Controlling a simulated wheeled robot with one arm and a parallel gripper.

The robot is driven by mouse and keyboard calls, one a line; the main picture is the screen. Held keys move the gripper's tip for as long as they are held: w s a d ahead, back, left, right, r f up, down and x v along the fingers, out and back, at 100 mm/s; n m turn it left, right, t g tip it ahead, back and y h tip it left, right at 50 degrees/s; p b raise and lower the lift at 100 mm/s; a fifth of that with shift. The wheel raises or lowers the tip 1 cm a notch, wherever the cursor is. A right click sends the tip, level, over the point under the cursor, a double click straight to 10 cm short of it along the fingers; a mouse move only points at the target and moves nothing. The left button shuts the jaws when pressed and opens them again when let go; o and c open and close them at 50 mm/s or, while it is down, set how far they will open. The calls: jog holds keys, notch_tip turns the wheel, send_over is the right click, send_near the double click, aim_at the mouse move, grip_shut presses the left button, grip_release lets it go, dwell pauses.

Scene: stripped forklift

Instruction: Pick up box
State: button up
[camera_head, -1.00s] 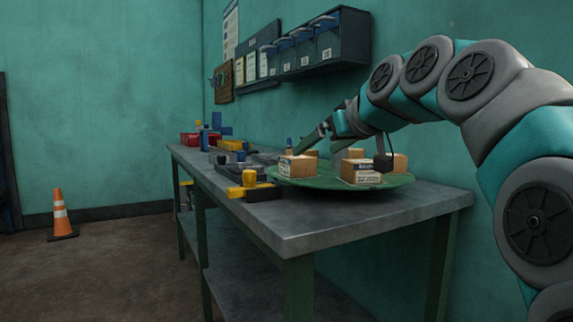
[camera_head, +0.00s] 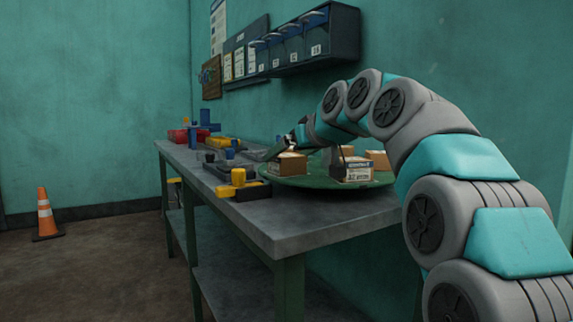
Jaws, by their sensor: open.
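Several small cardboard boxes stand on a round green turntable (camera_head: 312,182) on the workbench. The left box (camera_head: 287,165) is plain brown on its visible top. The front box (camera_head: 353,171) has a white printed label. Another box (camera_head: 379,160) stands to the right, and one more (camera_head: 346,150) is partly hidden behind the front one. My gripper (camera_head: 284,148) reaches in from the right, with its open fingers just above and behind the left box. I cannot tell whether they touch it. The far finger is partly hidden.
The grey workbench (camera_head: 290,225) has a clear front corner. Left of the turntable are a yellow and black part (camera_head: 238,184), dark trays, a red bin (camera_head: 178,136) and blue parts. Wall bins (camera_head: 290,45) hang above. An orange cone (camera_head: 46,215) stands on the floor.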

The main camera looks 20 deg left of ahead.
jog(key=c, duration=1.4)
jog(key=shift+r, duration=0.1)
